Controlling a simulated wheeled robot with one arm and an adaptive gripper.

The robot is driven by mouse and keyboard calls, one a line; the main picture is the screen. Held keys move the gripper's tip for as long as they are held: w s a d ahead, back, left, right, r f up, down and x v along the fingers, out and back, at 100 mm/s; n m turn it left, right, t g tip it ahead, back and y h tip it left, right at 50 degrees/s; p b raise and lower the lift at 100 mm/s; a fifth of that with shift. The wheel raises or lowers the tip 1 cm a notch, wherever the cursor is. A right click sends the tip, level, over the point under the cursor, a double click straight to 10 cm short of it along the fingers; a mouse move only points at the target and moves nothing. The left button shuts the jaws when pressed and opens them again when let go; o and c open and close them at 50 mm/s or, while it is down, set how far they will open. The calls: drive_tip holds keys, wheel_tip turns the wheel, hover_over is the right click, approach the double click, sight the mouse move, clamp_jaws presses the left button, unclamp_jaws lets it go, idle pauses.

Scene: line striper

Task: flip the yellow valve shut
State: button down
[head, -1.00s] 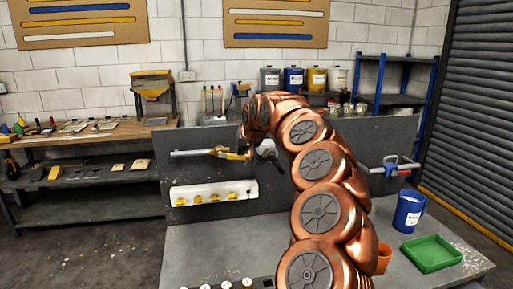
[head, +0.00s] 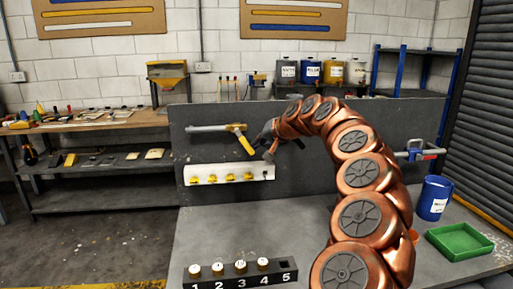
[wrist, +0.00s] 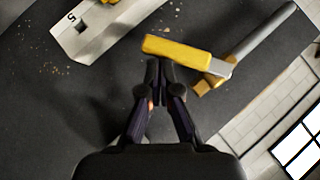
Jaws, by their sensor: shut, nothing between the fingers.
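The yellow valve handle (head: 243,142) is at the right end of a grey pipe (head: 208,128) on the dark upright panel. It slants down and to the right, at an angle to the pipe. In the wrist view the handle (wrist: 180,52) lies just beyond my fingertips, with the pipe (wrist: 262,30) running off to the upper right. My gripper (head: 269,154) is just right of the handle's lower end. In the wrist view its fingers (wrist: 160,68) are closed together with nothing between them. I cannot tell whether the tips touch the handle.
A white strip with several yellow knobs (head: 196,171) is mounted below the pipe; its end marked 5 (wrist: 72,40) shows in the wrist view. A numbered black rack (head: 240,279), a blue can (head: 433,200) and a green tray (head: 462,230) stand on the bench. The bench middle is clear.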

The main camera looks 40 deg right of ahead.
sight(251, 151)
drive_tip(key=shift+w+a+f+b, duration=0.25)
drive_tip(key=shift+a+f+b, duration=0.1)
drive_tip(key=shift+f+b, duration=0.4)
drive_tip(key=shift+w+a+f+b, duration=0.2)
drive_tip(key=shift+a+f+b, duration=0.15)
drive_tip(key=shift+f+b, duration=0.35)
drive_tip(key=shift+w+a+f+b, duration=0.15)
drive_tip(key=shift+w+a+b, duration=0.1)
drive_tip(key=shift+a+b, duration=0.35)
drive_tip(key=v, duration=1.2)
drive_tip(key=shift+w, duration=0.1)
